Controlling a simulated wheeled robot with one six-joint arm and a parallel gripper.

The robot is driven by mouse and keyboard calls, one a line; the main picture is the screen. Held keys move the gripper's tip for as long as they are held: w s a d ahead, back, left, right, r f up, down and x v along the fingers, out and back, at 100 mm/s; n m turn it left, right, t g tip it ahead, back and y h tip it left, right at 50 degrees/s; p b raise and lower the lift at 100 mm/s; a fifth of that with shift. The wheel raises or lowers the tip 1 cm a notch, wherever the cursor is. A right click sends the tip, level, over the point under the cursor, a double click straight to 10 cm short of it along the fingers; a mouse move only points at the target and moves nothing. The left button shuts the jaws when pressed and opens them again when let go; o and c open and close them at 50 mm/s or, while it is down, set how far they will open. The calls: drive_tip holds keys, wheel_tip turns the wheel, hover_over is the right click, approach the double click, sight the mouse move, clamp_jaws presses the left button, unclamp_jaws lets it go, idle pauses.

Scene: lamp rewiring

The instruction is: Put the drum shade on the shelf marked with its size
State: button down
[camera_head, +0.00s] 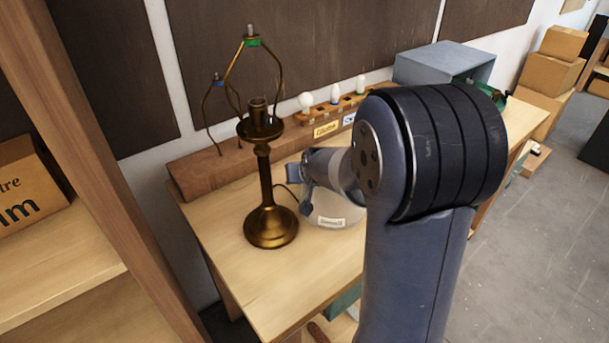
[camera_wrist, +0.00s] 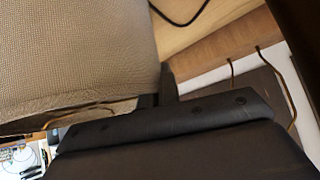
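A pale shade with a small white label (camera_head: 331,221) is on or just above the workbench, partly hidden behind my arm; I cannot read the label. In the wrist view a beige woven shade surface (camera_wrist: 75,55) fills the upper left, its rim close against the dark jaw parts. My gripper (camera_head: 307,198) is at the shade's left side, beside the lamp; it also shows in the wrist view (camera_wrist: 165,95). Whether its fingers are closed on the shade is hidden. Wooden shelves (camera_head: 70,275) stand at the left; no size mark is readable on them.
A brass lamp (camera_head: 265,190) with a bare harp stands on the workbench (camera_head: 225,235), close left of my gripper. A wooden rack with bulbs (camera_head: 335,103) and a grey bin (camera_head: 440,63) are behind. A cardboard box (camera_head: 30,190) sits on the left shelves.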

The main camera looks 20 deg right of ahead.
drive_tip(key=c, duration=1.7)
unclamp_jaws()
drive_tip(key=shift+r, duration=0.1)
